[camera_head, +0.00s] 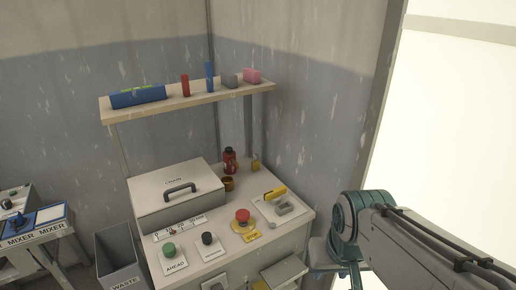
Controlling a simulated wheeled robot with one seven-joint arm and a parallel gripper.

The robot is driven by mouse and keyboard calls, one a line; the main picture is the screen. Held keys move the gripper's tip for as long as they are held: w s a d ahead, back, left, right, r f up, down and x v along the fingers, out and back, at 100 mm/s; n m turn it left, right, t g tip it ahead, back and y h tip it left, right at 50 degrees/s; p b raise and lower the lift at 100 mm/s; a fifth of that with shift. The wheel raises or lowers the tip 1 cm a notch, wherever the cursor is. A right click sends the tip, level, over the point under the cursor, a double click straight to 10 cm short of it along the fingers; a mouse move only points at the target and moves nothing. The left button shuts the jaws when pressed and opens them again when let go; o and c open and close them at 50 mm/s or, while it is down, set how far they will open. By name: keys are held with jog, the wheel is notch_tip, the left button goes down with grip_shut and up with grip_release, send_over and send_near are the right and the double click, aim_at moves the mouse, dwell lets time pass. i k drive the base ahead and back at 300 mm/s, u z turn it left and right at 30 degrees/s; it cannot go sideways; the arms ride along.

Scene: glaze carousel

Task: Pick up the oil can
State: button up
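A red bottle-shaped can (229,161) with a dark cap stands upright at the back of the white bench. It looks most like the oil can, but its label is too small to read. A small yellow container (255,163) stands to its right, near the wall. A small amber jar (228,184) stands in front of the red can. My arm comes in from the lower right and its teal joint is right of the bench, apart from these things. My gripper's fingers do not show.
A lidded box (152,205) with a dark handle fills the bench's left. Green, black and red buttons (242,215) line the front; a yellow-handled switch plate (284,210) is at right. A shelf (190,100) with several items overhangs the back. A waste bin (117,252) stands left.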

aim_at(231, 166)
jog(key=u, duration=0.1)
jog(key=i, duration=0.9)
jog(key=u, duration=0.55)
